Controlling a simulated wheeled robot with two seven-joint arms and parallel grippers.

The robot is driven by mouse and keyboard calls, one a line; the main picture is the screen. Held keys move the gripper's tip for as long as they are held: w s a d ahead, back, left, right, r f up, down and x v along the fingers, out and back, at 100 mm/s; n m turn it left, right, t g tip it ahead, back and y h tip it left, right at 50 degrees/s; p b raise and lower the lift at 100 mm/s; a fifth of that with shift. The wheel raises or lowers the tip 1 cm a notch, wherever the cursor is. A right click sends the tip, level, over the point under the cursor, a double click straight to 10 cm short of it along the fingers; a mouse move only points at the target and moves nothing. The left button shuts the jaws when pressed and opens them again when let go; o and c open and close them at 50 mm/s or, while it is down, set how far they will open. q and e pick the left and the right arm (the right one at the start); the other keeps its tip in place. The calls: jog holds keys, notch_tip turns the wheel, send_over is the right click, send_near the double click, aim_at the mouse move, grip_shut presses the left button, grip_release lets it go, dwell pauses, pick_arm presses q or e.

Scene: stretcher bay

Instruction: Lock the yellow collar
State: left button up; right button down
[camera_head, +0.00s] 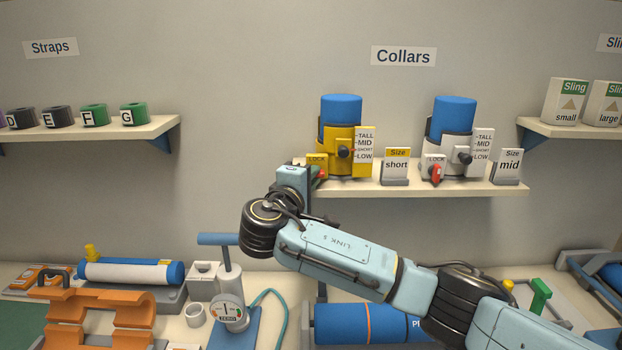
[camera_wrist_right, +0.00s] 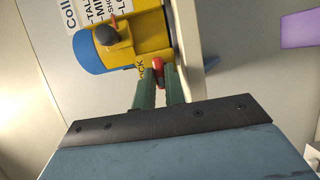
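The yellow collar (camera_head: 335,152) stands on the middle wall shelf, with a blue cylinder (camera_head: 341,107) in it and a height scale on its right side. Its LOCK label is at its lower left, and a red lock lever (camera_wrist_right: 158,67) shows beside that label in the right wrist view. My right gripper (camera_head: 316,181) is at this lever, mostly hidden behind its own wrist in the head view. In the right wrist view its green fingers (camera_wrist_right: 159,88) are close together, with the lever between their tips. My left gripper is not in view.
A white collar (camera_head: 449,148) with a red lever (camera_head: 436,174) stands to the right on the same shelf (camera_head: 430,190).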

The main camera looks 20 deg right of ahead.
jog(key=shift+m, duration=0.3)
jog(key=m+y, duration=0.2)
jog(key=m, duration=0.2)
jog(key=m+y, duration=0.3)
jog(key=m, duration=0.1)
jog(key=r+m+g+y, duration=0.1)
jog(key=m+y, duration=0.1)
jog(key=m, duration=0.2)
jog(key=shift+s+d+m+p, duration=0.1)
jog(key=shift+d+m+p, duration=0.2)
jog(key=shift+d+p, duration=0.1)
jog(key=shift+y, duration=0.3)
dwell(0.5)
jog(key=c, duration=1.7)
grip_release()
jog(key=shift+c, duration=0.2)
